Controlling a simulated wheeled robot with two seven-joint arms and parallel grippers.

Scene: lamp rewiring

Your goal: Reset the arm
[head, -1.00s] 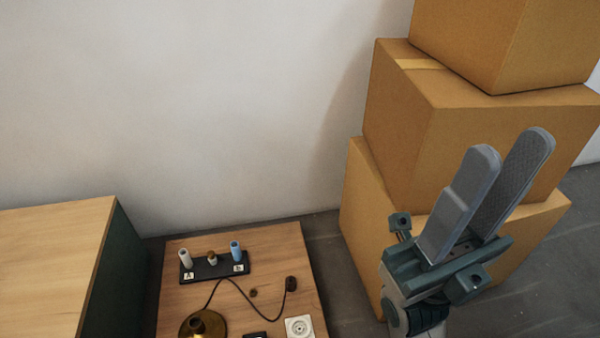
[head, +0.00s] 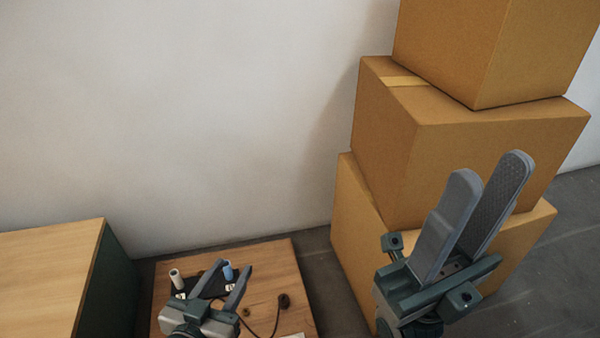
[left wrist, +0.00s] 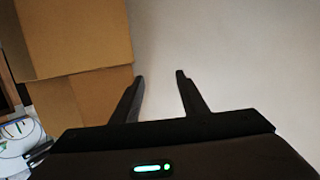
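My left gripper (head: 232,265) is over the low wooden table at the bottom of the head view, fingers pointing up the picture. It is open and empty; its parted fingers also show in the left wrist view (left wrist: 160,76). My right gripper (head: 491,164) is raised in front of the stacked boxes at the right. Its fingers are apart with nothing between them. The left gripper partly covers a black holder (head: 201,288) with a white cylinder (head: 177,278) and a blue cylinder (head: 228,270). The brass lamp base is not visible now.
A dark plug (head: 284,299) and cord lie on the low table (head: 265,258). A cabinet (head: 50,265) stands at the left. Stacked cardboard boxes (head: 385,125) stand at the right, close to my right gripper. They also show in the left wrist view (left wrist: 80,35).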

